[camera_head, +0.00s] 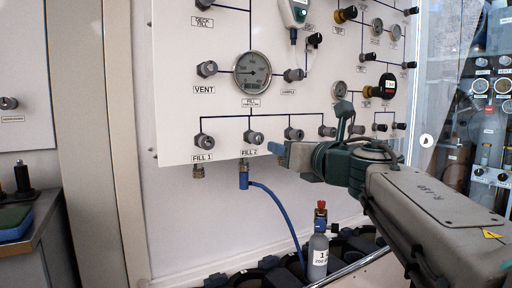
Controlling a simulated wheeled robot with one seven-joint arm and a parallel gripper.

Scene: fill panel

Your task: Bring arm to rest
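My arm (430,215) reaches in from the lower right, bent at a dark green wrist. My gripper (282,151) points left, in front of the lower edge of the white fill panel (220,110). It is to the right of the FILL 2 knob (253,137) and near the third knob (293,134). I cannot tell whether it touches the panel, or whether its fingers are apart. A blue hose (268,196) hangs from the fitting under FILL 2 and runs down toward a grey bottle (318,250) with a red-topped valve.
A round gauge (252,72) and the VENT knob (207,69) sit higher on the panel. Dark round holders (275,266) line the floor below. A side counter (35,232) with a green and blue block stands at left. Glass with more gauges is at right.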

